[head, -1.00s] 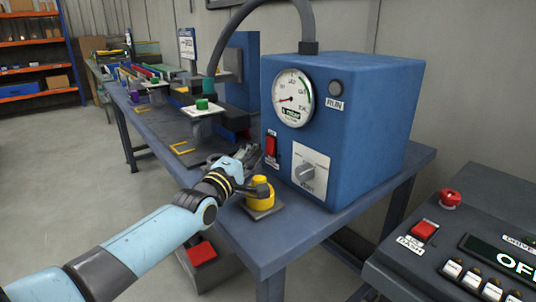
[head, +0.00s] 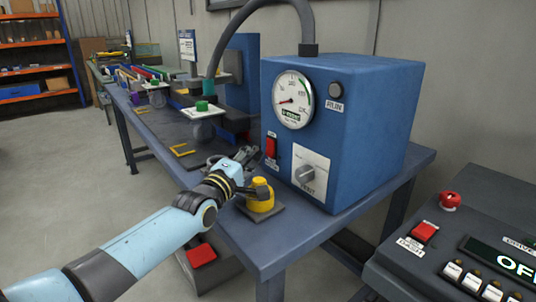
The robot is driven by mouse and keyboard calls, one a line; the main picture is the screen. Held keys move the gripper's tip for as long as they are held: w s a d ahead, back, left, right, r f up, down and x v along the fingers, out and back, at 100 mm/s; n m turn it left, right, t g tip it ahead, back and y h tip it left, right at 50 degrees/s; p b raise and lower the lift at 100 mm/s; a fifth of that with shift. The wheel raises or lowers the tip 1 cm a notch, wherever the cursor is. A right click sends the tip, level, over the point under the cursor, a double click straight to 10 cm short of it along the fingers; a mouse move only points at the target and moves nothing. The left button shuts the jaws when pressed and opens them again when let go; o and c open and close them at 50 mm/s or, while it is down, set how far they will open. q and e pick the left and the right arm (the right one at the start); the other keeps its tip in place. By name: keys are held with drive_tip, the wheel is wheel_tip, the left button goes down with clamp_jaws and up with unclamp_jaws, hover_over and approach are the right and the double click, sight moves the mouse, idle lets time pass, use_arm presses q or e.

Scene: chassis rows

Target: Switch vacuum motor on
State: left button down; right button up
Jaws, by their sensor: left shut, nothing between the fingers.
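The blue vacuum box (head: 375,130) stands on the blue table. Its front carries a round gauge (head: 293,99) with the needle low on the left, a red rocker switch (head: 270,147), a grey VENT knob (head: 304,174) and a dark round RUN lamp (head: 335,89). My left gripper (head: 246,153) is shut and empty, just left of the red switch, with its fingertips pointing towards it. A small gap seems to show between them; contact cannot be told. My right gripper is out of view.
A red pedal (head: 201,254) sits under the table. At right is a console (head: 440,262) with a red mushroom button (head: 449,201). A grey hose (head: 232,32) rises from the box.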

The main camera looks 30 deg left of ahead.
use_arm(q)
drive_tip(key=shift+w, duration=0.1)
drive_tip(key=shift+w+d+b, duration=0.2)
drive_tip(key=shift+w+b, duration=0.1)
drive_tip(key=shift+b, duration=0.05)
drive_tip(key=shift+w+d, duration=0.1)
drive_tip(key=shift+w, duration=0.2)
idle(0.6)
drive_tip(key=shift+s, duration=0.1)
drive_tip(key=shift+s+a, duration=0.25)
drive_tip(key=shift+s, duration=0.4)
drive_tip(key=shift+s+a+r+p, duration=0.15)
drive_tip(key=shift+s+a+p, duration=0.15)
drive_tip(key=shift+s+p, duration=0.3)
drive_tip(key=shift+s+a+r+p, duration=0.1)
drive_tip(key=shift+s+a+p, duration=0.3)
drive_tip(key=shift+s, duration=0.45)
drive_tip(key=shift+s+a+r+p, duration=0.15)
drive_tip(key=shift+s+a+p, duration=0.1)
drive_tip(key=shift+s+p, duration=0.35)
drive_tip(key=shift+s, duration=0.25)
drive_tip(key=shift+f, duration=0.1)
